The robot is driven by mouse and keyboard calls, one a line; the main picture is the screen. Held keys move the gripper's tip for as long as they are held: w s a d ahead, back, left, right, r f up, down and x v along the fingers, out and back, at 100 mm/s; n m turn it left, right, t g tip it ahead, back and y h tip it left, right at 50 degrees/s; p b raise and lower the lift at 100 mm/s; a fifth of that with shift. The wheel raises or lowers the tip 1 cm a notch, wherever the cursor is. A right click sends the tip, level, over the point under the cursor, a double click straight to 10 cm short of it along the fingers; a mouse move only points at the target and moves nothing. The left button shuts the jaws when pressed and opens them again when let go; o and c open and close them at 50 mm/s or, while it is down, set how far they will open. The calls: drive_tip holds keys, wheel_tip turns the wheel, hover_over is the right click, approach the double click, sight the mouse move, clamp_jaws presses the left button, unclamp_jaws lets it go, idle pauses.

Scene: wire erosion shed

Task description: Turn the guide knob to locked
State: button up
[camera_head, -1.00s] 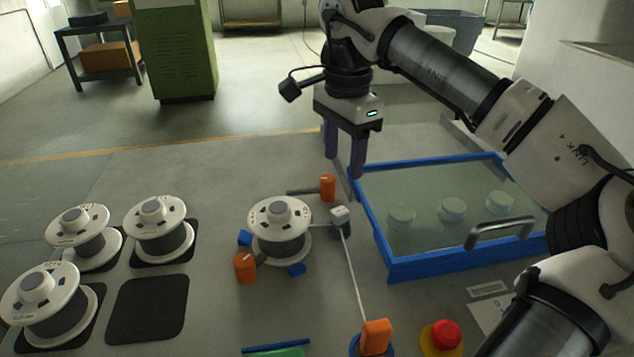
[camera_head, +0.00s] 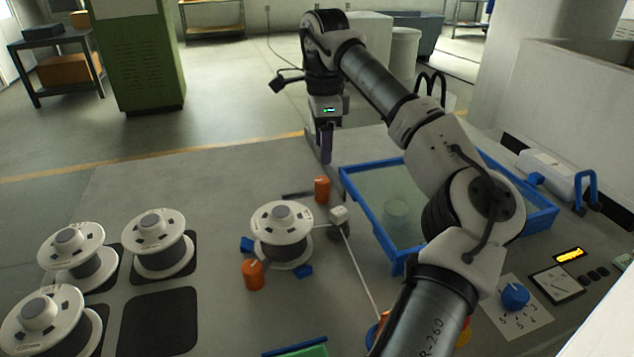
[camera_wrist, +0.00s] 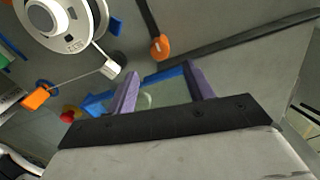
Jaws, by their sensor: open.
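An orange knob on a blue base, at the end of the taut wire, is almost hidden behind my arm in the head view; it shows in the wrist view (camera_wrist: 36,97). I take it for the guide knob; no lock marking is legible. My gripper (camera_head: 325,158) points down, open and empty, above the far side of the work area, well apart from that knob. Its purple fingers are spread in the wrist view (camera_wrist: 160,70). The wire runs from a white guide block (camera_head: 339,214) beside a white spool (camera_head: 282,222).
Orange posts (camera_head: 322,189) and (camera_head: 253,275) stand by the spool. A blue-framed tank (camera_head: 362,196) lies partly under my arm. A blue dial knob (camera_head: 515,296) is at the right. Several spools stand at left, beside an empty dark mat (camera_head: 159,321).

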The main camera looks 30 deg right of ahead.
sight(322, 179)
wheel_tip(322, 179, down, 10)
drive_tip(key=shift+a+f+p, duration=0.1)
drive_tip(key=shift+p, duration=0.45)
clamp_jaws()
